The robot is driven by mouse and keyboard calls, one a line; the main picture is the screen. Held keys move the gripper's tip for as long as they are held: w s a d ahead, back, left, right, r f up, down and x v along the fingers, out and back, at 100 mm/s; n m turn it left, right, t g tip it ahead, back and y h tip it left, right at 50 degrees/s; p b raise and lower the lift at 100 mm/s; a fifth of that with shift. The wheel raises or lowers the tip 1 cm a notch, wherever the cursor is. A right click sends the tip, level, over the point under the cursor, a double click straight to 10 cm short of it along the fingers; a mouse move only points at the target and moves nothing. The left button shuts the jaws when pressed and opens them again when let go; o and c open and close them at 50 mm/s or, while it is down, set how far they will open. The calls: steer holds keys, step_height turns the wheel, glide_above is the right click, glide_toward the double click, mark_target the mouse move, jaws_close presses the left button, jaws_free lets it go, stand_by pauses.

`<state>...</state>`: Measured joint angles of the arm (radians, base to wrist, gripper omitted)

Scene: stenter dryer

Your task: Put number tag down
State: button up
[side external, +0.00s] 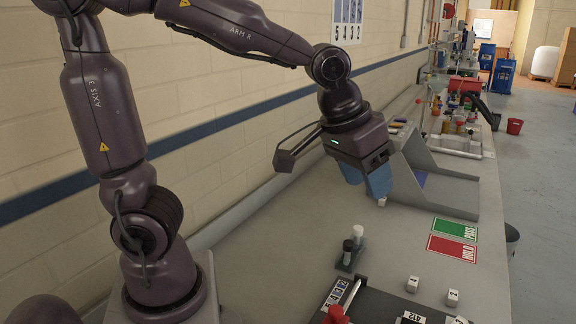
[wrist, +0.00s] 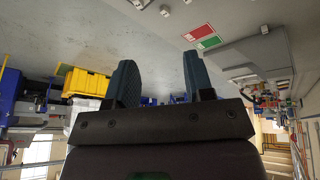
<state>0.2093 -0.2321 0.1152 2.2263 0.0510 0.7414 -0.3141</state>
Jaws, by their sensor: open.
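My gripper (side external: 367,188) is above the grey bench, its blue fingers pointing down and apart. In the wrist view the two fingers (wrist: 158,66) stand wide apart with nothing between them. A small white block (side external: 382,201), possibly a number tag, shows just below the right fingertip in the side view; its face is unreadable, and I cannot tell whether the finger touches it. More white number tags (side external: 413,284) (side external: 453,297) sit at the front of the bench. Small white blocks also show at the top of the wrist view (wrist: 164,11).
A green PASS and red HOLD mat (side external: 453,240) lies right of my gripper. A grey sloped stand (side external: 445,190) is behind it. A small rack with vials (side external: 352,250) and a dark fixture (side external: 385,305) stand in front. The wall runs along the left.

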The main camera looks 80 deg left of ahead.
steer(key=s+a+r+m+t, duration=0.1)
steer(key=s+a+m, duration=0.1)
steer(key=s, duration=0.9)
steer(key=shift+s+a+r, duration=0.15)
steer(key=shift+r, duration=0.25)
